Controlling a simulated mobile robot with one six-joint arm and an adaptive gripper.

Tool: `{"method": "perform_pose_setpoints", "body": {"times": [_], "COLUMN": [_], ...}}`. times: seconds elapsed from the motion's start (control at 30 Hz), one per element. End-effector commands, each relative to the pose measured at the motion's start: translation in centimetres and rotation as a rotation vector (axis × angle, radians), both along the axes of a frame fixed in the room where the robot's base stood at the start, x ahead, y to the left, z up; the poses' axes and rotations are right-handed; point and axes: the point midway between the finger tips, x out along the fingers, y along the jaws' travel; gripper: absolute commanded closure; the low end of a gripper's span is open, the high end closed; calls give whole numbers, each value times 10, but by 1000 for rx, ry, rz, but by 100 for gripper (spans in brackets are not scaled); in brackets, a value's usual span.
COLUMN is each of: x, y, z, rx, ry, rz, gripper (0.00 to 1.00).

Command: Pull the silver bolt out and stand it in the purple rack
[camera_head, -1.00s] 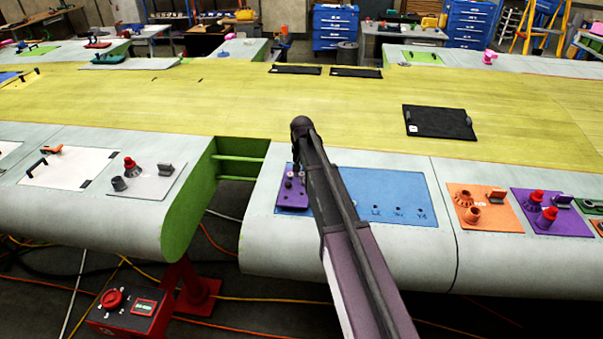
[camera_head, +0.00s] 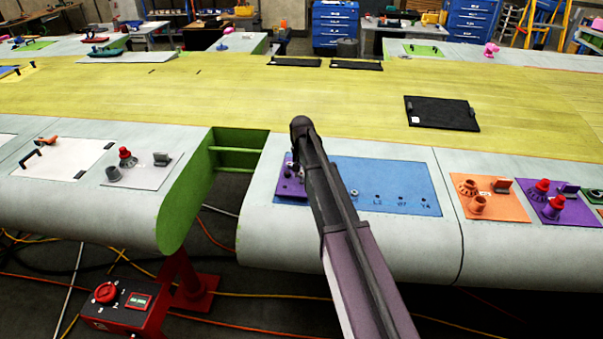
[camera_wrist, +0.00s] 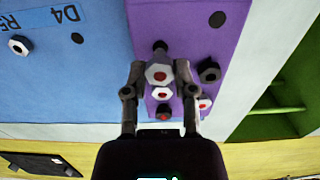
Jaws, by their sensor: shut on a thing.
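The purple rack (camera_wrist: 190,30) fills the middle of the wrist view; in the head view it is the purple plate (camera_head: 289,192) left of my arm. My gripper (camera_wrist: 158,72) is shut on a silver bolt (camera_wrist: 158,74), whose hexagonal head faces the wrist camera. The bolt is over the rack. Its lower end is hidden, so I cannot tell whether it is in a hole. Other bolts with pale or dark heads and red centres (camera_wrist: 162,94) stand in the rack close by. In the head view my arm partly hides the gripper and rack.
The blue panel (camera_head: 405,190) adjoins the rack and has labelled holes and one silver bolt (camera_head: 354,192). A dark hole (camera_wrist: 217,19) in the rack is empty. A green-sided gap (camera_head: 240,150) lies left of this wing section. The orange panel (camera_head: 490,195) is to the right.

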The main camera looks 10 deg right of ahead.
Motion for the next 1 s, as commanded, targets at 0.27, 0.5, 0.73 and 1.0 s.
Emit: {"method": "perform_pose_setpoints", "body": {"times": [0.27,0.5,0.73,1.0], "x": [0,0,0,0], "y": [1,1,1,2], "z": [0,0,-5,-13], "rx": [0,0,0,0], "ry": [0,0,0,0], "rz": [1,1,1,2], "gripper": [100,100,100,100]}}
